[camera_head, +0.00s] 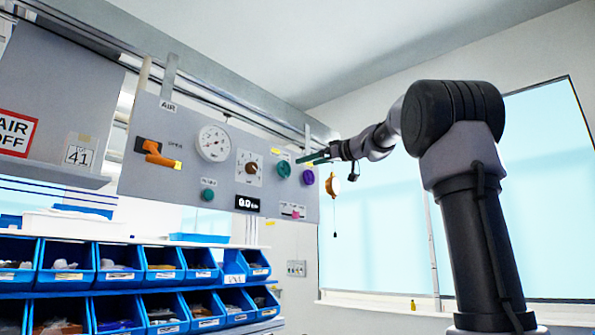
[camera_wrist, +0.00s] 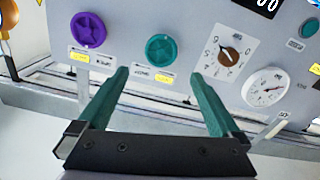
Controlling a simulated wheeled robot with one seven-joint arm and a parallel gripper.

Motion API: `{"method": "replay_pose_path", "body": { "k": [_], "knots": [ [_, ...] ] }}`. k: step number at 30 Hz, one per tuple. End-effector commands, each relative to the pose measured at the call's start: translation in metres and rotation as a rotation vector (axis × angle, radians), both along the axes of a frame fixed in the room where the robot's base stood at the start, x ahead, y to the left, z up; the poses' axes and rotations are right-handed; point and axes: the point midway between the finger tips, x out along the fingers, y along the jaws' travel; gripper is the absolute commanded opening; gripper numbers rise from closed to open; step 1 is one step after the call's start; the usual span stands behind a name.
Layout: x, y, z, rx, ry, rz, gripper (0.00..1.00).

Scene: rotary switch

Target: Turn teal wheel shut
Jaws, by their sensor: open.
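The teal wheel (camera_head: 284,169) is a round star-shaped handle on the grey panel, right of the dial with an orange-brown knob. In the wrist view the teal wheel (camera_wrist: 161,50) lies just beyond the gap between my fingertips, with a label and a yellow tag beside it. My gripper (camera_head: 303,161) has teal fingers and is in front of the panel by the teal wheel. In the wrist view my gripper (camera_wrist: 158,76) is open, with nothing between the fingers. It appears apart from the wheel.
A purple wheel (camera_head: 308,177) sits close to the teal wheel. The panel (camera_head: 150,190) also bears a pressure gauge (camera_head: 214,143), an orange lever (camera_head: 158,154), a knob dial (camera_head: 249,168) and a small teal knob (camera_head: 208,195). Blue bins (camera_head: 120,270) fill shelves below.

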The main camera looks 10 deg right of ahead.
Motion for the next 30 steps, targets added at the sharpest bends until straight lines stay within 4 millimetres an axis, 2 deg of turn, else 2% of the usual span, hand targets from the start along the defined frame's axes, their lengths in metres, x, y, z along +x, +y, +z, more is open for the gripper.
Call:
{"method": "replay_pose_path", "body": {
  "k": [9,15,19,28,30],
  "knots": [
    [0.048,0.036,-0.002,-0.001,0.003,0.002,1.00],
    [0.070,0.053,-0.001,0.000,0.003,0.003,1.00],
    [0.077,0.057,-0.001,0.000,0.003,0.002,1.00],
    [0.078,0.058,-0.001,0.000,0.003,0.001,1.00],
    [0.078,0.058,-0.001,0.000,0.003,0.001,0.73]
  ]
}}
